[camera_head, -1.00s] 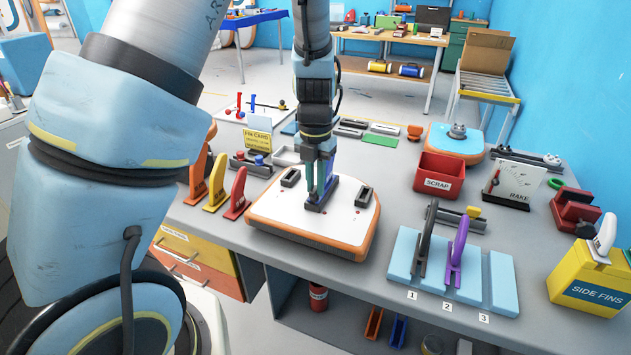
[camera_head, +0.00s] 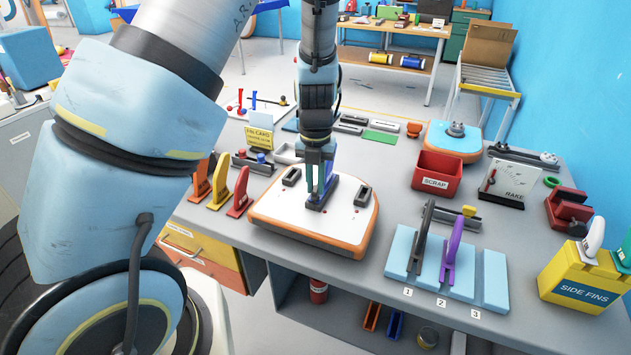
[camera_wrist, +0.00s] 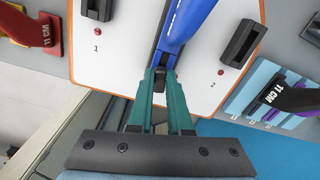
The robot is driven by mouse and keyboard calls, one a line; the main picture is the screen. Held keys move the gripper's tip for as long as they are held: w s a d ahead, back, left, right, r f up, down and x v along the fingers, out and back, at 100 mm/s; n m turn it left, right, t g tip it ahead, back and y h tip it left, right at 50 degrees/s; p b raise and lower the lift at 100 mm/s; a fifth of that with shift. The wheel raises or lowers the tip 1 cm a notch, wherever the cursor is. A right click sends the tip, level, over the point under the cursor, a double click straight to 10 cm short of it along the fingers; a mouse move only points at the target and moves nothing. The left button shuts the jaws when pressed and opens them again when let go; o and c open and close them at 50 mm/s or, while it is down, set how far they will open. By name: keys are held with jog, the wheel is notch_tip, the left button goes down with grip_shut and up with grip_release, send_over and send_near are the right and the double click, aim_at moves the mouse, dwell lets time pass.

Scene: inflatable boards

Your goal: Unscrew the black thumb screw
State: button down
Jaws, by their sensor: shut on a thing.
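My gripper (camera_head: 319,190) points down at the middle of a white board with an orange rim (camera_head: 268,213). In the wrist view my gripper's green fingers (camera_wrist: 159,88) are closed on a small dark piece at the end of the blue fin (camera_wrist: 185,25); it is probably the black thumb screw, but the fingers hide most of it. The blue fin stands in a grey box in the board's centre and also shows in the head view (camera_head: 327,188), partly behind the fingers.
Black side boxes with red dots flank the centre, one on the left (camera_wrist: 99,8) and one on the right (camera_wrist: 242,42). Upright coloured fins (camera_head: 219,187) stand left of the board. A red scrap bin (camera_head: 437,175) and a light-blue fin rack (camera_head: 402,250) stand to its right.

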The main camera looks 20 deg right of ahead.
jog(key=shift+s+a+f, duration=0.1)
jog(key=shift+s, duration=0.05)
jog(key=shift+n+p, duration=0.5)
jog(key=n, duration=0.2)
jog(key=shift+a+n, duration=0.1)
jog(key=shift+n, duration=0.2)
jog(key=shift+f+n, duration=0.1)
jog(key=shift+n, duration=0.7)
jog(key=shift+a+n, duration=0.1)
jog(key=shift+n, duration=0.8)
jog(key=c, duration=0.8)
grip_release()
jog(key=shift+o, duration=0.2)
